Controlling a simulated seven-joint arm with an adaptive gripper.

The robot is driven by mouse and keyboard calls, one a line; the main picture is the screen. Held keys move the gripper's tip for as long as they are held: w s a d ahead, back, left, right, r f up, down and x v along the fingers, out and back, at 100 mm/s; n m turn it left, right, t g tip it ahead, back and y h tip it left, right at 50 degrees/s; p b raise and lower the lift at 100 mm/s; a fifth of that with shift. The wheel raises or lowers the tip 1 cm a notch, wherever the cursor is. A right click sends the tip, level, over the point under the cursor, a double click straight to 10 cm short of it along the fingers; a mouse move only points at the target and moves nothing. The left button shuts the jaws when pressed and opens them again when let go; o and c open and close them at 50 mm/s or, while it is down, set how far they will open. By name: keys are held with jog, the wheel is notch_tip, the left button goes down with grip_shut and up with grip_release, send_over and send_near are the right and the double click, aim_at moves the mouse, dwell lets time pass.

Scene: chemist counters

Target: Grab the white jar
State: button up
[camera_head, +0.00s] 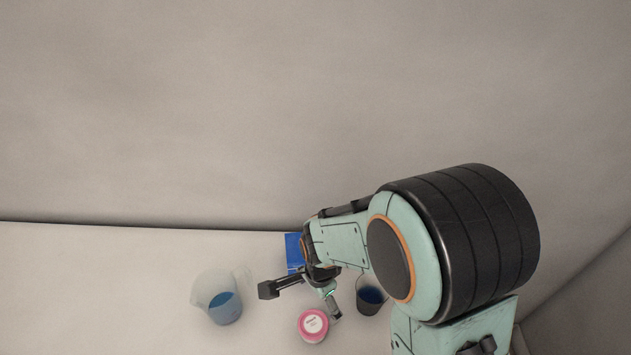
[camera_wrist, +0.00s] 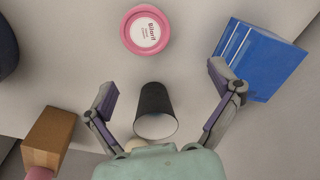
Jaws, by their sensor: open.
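No plainly all-white jar shows. A round pink jar with a white printed label on top (camera_wrist: 149,30) lies beyond my fingertips at the top of the wrist view. It also shows in the head view (camera_head: 313,325), close to my gripper (camera_head: 302,299). In the wrist view my gripper (camera_wrist: 164,86) is open, its fingers wide apart and holding nothing. A dark tapered cup with a pale opening (camera_wrist: 155,105) appears between the fingers, with no visible contact. A small pale patch by the palm is mostly hidden.
A blue box (camera_wrist: 261,62) is close beside the right finger in the wrist view. A brown box (camera_wrist: 48,138) is at lower left. The counter's far left (camera_head: 90,285) is clear.

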aim_at(314, 323)
jog(key=f, duration=0.1)
jog(key=s+f, duration=0.1)
jog(key=shift+s+a+f+g, duration=0.3)
jog(key=shift+a+g, duration=0.1)
notch_tip(314, 323, down, 5)
jog(key=shift+f, duration=0.6)
jog(key=shift+c, duration=0.3)
jog(key=c, duration=1.1)
